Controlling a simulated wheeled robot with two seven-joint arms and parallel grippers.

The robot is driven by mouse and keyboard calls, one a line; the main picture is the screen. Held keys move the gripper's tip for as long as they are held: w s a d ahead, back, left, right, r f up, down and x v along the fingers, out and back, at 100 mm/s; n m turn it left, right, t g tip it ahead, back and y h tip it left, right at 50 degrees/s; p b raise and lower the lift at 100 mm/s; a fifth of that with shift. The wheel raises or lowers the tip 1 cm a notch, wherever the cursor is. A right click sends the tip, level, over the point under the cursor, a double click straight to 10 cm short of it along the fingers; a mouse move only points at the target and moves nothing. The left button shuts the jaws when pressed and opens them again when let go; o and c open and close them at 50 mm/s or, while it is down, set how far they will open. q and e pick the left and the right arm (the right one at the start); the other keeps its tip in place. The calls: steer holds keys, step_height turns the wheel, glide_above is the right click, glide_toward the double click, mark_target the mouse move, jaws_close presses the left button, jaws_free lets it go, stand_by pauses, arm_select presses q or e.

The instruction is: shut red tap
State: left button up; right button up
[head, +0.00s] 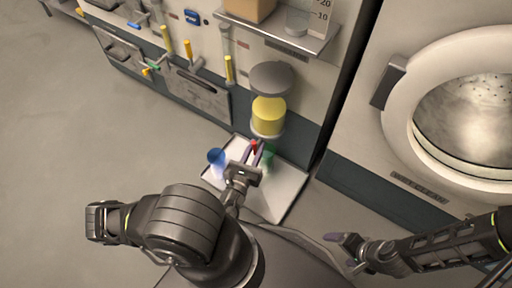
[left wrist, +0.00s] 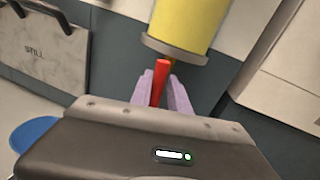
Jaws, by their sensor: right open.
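The red tap handle (head: 254,146) sits below a yellow cylinder (head: 268,115) on the wall unit. In the left wrist view the red handle (left wrist: 160,82) stands upright just under the yellow cylinder's grey rim (left wrist: 178,47). My left gripper (head: 253,156) is at the handle, its pale purple fingers pointing toward the wall. In the left wrist view the fingertips (left wrist: 168,85) are close together around or right beside the handle; I cannot tell whether they press on it. My right gripper (head: 345,250) is open and empty at the lower right, away from the tap.
A pale tray (head: 285,195) lies below the tap, with a blue-topped item (head: 216,157) at its left and a green item (head: 268,152) near the tap. A shelf (head: 285,35) juts out above. A washer door (head: 470,110) is at the right. Open floor lies left.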

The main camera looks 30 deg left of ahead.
arm_select(q)
jaws_close()
